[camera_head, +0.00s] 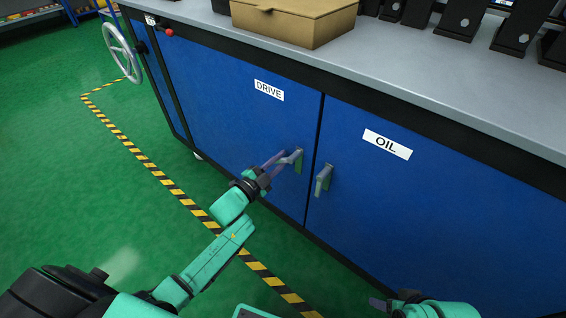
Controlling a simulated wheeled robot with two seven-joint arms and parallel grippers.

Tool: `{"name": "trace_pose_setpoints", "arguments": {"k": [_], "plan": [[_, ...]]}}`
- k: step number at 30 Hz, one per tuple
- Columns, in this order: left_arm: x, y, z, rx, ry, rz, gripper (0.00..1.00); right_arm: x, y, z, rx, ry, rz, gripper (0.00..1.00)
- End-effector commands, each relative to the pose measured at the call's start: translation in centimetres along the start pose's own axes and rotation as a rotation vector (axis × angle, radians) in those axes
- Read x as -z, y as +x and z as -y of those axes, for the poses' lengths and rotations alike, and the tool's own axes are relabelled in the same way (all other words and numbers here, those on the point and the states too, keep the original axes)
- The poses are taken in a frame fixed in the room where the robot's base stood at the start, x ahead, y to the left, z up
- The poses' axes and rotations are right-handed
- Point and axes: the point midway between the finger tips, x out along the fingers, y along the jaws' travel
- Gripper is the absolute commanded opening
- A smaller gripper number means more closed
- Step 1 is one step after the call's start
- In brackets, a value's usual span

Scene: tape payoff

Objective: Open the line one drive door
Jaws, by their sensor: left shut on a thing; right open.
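The blue drive door (238,116) carries a white DRIVE label (269,90) and sits flush in the cabinet front, with no gap that I can see. Its grey lever handle (293,158) is near the door's right edge. My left gripper (276,163) is shut on this handle, its arm reaching in from the lower left. The fingers partly cover the handle. My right gripper (378,303) is low at the bottom edge, well away from the doors, open and only partly in view.
The blue oil door (440,190) with its own handle (323,179) is to the right. A grey worktop (405,76) above holds a cardboard box (294,22) and black blocks. A handwheel (122,53) is at the left end. Striped floor tape (179,194) crosses open green floor.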

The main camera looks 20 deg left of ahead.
Motion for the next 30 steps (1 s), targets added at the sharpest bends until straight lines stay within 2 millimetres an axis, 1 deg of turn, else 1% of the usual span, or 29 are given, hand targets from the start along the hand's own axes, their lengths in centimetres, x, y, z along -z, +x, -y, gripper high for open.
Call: {"name": "trace_pose_setpoints", "arguments": {"k": [6,15,22,30], "plan": [[0.1,0.0,1.1,-0.001,0.205,0.001,0.00,-0.4,-0.9,-0.5,-0.014,0.007,0.034,0.50],[0.5,0.0,2.2,-0.001,0.446,0.001,0.00,-0.7,-1.2,-0.7,-0.020,0.011,0.054,0.50],[0.8,0.0,2.7,-0.001,0.560,0.001,0.00,-0.7,-1.3,-0.7,-0.021,0.012,0.056,0.50],[0.9,0.0,2.9,-0.001,0.611,0.001,0.00,-0.7,-1.3,-0.7,-0.021,0.012,0.056,0.50]]}}
